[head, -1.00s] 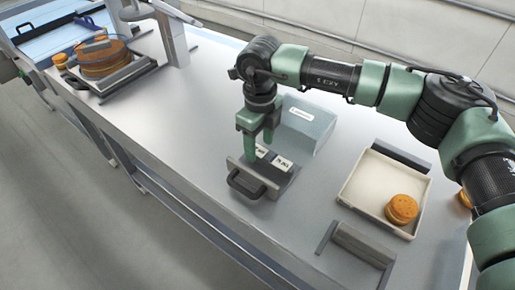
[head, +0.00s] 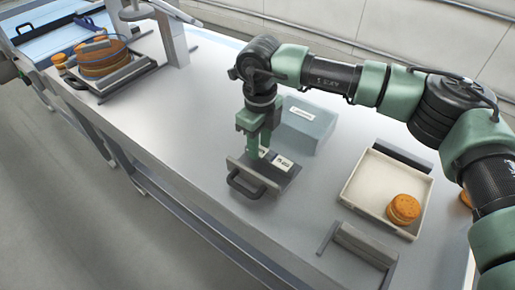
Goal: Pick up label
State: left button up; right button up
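Two small white labels with dark print lie on a dark grey holder with a black handle (head: 246,185) in the middle of the table. One label (head: 284,163) is in plain view on the right of the holder. The other label (head: 263,152) is partly hidden behind my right gripper (head: 258,150). The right gripper points down with its green fingertips at that partly hidden label. The fingers look close together, but I cannot tell whether the label is between them. My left gripper is not in view.
A translucent blue-grey box (head: 309,128) with a white label stands just behind the holder. A cream tray (head: 366,190) with round orange-brown pieces (head: 403,209) is at right, with a grey bracket (head: 358,246) in front. A basket-like stack (head: 103,60) stands far left.

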jog(key=shift+c, duration=1.1)
